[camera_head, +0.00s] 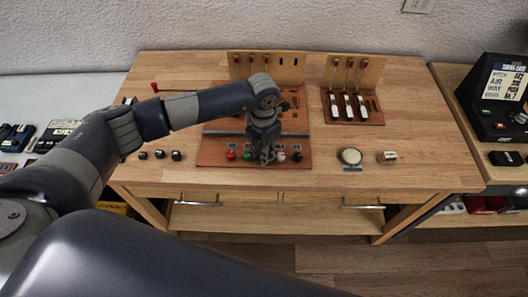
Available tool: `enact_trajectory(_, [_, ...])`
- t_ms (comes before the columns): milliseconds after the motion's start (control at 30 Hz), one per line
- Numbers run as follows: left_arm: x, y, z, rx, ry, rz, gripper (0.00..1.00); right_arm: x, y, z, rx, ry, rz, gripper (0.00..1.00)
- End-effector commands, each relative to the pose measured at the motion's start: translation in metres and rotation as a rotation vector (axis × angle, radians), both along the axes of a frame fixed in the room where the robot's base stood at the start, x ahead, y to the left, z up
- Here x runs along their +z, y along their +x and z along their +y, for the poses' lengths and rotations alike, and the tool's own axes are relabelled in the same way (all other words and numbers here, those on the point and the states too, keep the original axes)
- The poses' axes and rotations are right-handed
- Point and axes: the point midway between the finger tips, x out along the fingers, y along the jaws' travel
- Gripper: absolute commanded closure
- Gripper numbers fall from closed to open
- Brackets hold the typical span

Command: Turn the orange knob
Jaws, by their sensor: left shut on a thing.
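My left gripper (267,154) points straight down over the front row of small coloured knobs on the brown panel (212,146). It is shut on a knob in that row, between a green knob (248,155) and a white knob (281,157). The fingers hide the held knob, so its colour does not show; no orange knob shows elsewhere in the row. A red knob (231,155) is at the row's left end and a black knob (297,157) at its right end. My right gripper is not in view.
The panel stands on a wooden workbench (420,150). A second board (372,112) with white-and-red piano parts is right of it. A round disc (350,156) and a small block (387,157) lie at the front right. Small black blocks (160,154) lie left.

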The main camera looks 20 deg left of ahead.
Motion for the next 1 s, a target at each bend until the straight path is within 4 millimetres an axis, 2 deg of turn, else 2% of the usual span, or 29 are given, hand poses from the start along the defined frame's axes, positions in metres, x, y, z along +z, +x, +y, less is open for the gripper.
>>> enact_trajectory(433, [0.0011, 0.0009, 0.0003, 0.012, 0.000, -0.002, 1.00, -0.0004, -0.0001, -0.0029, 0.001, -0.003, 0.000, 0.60])
enact_trajectory(467, [0.0011, 0.0009, 0.0003, 0.012, 0.000, -0.002, 0.78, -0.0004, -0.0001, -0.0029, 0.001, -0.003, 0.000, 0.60])
enact_trajectory(533, [0.0011, 0.0009, 0.0003, 0.011, 0.000, -0.002, 0.62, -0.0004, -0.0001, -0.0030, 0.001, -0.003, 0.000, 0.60])
enact_trajectory(567, [0.0010, 0.0009, 0.0003, 0.011, 0.000, -0.002, 0.59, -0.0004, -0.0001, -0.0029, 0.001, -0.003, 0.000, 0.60])
enact_trajectory(867, [0.0006, 0.0003, -0.0002, 0.010, 0.000, -0.001, 0.59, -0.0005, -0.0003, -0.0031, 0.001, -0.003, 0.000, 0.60])
enact_trajectory(1000, [0.0080, 0.0014, -0.0002, 0.010, -0.001, -0.004, 0.59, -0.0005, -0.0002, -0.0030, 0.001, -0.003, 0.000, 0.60])
